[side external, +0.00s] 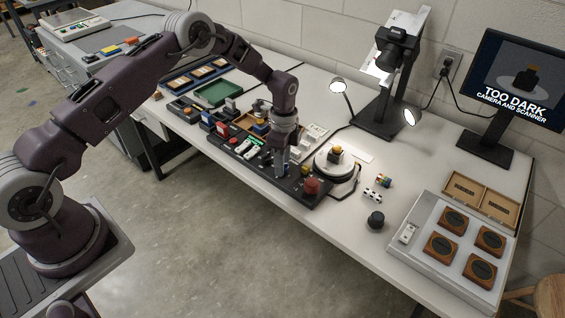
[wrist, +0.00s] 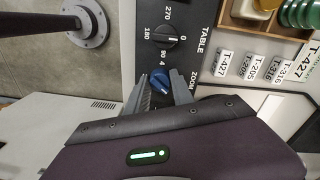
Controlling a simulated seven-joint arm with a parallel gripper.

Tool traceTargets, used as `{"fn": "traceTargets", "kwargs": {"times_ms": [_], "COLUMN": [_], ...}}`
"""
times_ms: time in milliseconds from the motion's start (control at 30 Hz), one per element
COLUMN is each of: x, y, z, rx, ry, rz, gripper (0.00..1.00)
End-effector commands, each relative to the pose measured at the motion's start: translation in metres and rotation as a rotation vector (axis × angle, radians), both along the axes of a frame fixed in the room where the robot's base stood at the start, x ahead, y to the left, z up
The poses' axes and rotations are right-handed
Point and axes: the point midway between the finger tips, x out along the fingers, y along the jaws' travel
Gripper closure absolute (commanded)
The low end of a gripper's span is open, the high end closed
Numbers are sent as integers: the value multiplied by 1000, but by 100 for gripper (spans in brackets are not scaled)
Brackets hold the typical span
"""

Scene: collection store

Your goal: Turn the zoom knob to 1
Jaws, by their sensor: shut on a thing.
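The blue zoom knob (wrist: 159,79) sits on the dark control panel (wrist: 147,18) beside the printed word ZOOM in the wrist view. A "4" is printed near it; a 1 mark cannot be made out. My gripper (wrist: 160,90) has one finger on each side of the knob and is shut on it. I cannot tell which number the knob points to. In the side view my gripper (side external: 281,172) reaches down to the control panel (side external: 240,158), and the knob is hidden there.
The black table knob (wrist: 162,38) is close to the zoom knob. A red button (side external: 311,186) and a white turntable (side external: 334,166) stand right of my gripper. A camera stand (side external: 385,115) is behind. The monitor (side external: 520,75) reads TOO DARK.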

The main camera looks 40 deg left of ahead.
Motion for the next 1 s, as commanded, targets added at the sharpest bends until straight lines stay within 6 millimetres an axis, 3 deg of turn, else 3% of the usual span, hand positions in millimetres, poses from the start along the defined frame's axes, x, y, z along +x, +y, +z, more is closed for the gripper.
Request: {"fn": "traceTargets", "kwargs": {"times_ms": [500,1000], "x": [0,0], "y": [0,0], "z": [1,1], "rx": [-1,-1], "ry": [-2,-2], "rz": [420,583], "gripper": [100,100]}}
